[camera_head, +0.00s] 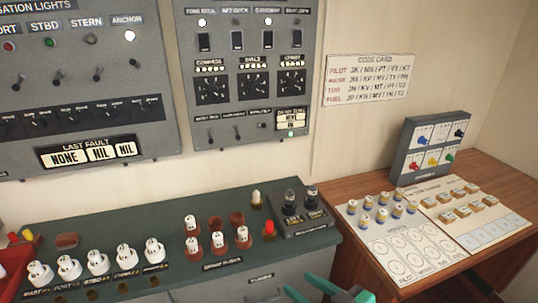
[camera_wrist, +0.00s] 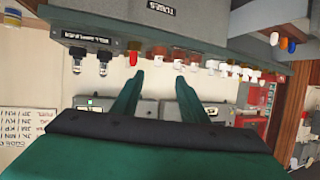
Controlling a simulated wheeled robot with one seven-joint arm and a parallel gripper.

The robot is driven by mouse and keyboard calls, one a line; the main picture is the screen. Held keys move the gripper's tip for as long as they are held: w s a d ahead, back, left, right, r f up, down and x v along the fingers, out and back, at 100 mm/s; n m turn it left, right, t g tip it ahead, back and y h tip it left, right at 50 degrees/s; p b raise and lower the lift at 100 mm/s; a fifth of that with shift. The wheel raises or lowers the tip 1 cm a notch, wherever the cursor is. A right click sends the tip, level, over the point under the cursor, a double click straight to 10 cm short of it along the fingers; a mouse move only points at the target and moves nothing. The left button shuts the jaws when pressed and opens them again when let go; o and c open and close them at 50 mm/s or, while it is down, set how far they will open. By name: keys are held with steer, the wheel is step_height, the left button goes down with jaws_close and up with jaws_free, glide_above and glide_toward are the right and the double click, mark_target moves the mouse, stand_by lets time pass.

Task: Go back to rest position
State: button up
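My gripper (camera_head: 328,292) shows at the bottom edge of the head view, in front of the green console (camera_head: 160,202). Only its teal fingers and part of my arm are in that picture. In the wrist view my gripper (camera_wrist: 160,76) has its two green fingers apart with nothing held between them. The wrist picture is upside down, and the console edge with its row of knobs lies beyond the fingertips. I cannot tell the exact gap to the console.
White knobs (camera_head: 125,257), fuses (camera_head: 217,240) and a red plug (camera_head: 269,228) stand on the console. A wooden desk (camera_head: 362,267) at right bears cards with small parts and a grey box (camera_head: 432,147). Grey panels (camera_head: 245,80) and a code card (camera_head: 368,80) are on the wall.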

steer(key=s+a+f+m+t+h, duration=0.1)
steer(key=s+a+f+m+h, duration=0.25)
steer(key=f, duration=0.65)
steer(key=s+f+m+t+h, duration=0.1)
steer(key=s+f+m+h, duration=0.25)
steer(key=f+m, duration=0.45)
steer(key=s+a+n+t, duration=0.1)
steer(key=s+a+n, duration=0.1)
steer(key=s, duration=0.8)
steer(key=s+a+n+t+h, duration=0.1)
steer(key=s+a+n, duration=0.1)
steer(key=s, duration=0.9)
steer(key=shift+s+a+r, duration=0.25)
steer(key=shift+a+r, duration=0.1)
steer(key=shift+a, duration=0.05)
steer(key=shift+n, duration=0.25)
steer(key=shift+c, duration=1.1)
steer(key=shift+w, duration=0.15)
